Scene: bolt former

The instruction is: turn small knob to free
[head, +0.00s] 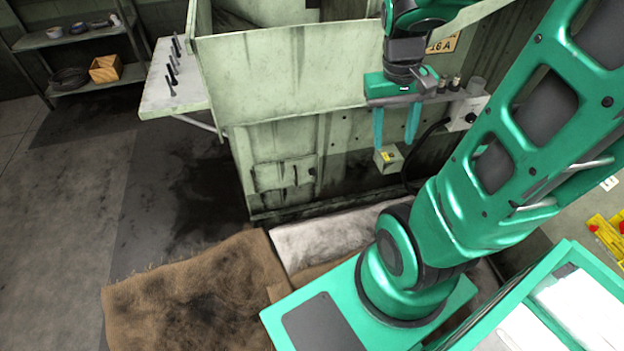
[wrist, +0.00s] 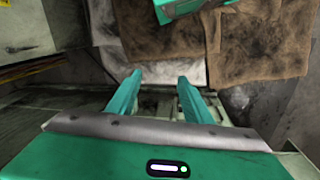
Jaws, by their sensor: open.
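My gripper (head: 395,138) hangs in front of the green machine (head: 280,75), fingers pointing down and spread apart with nothing between them. The wrist view shows the same empty, open fingers (wrist: 159,82). A pale control box (head: 468,112) with a small dark round knob (head: 470,117) is on the machine's right side, to the right of my gripper and apart from it. Which way the knob is turned is too small to tell. I cannot make out the knob in the wrist view.
A small box with a yellow mark (head: 388,158) is just below my fingers. A ledge with small cylinders (head: 441,86) is beside my gripper. A side shelf with dark pegs (head: 165,88) juts out left. Brown cloth (head: 195,295) and whitish cloth (head: 325,238) cover the floor in front.

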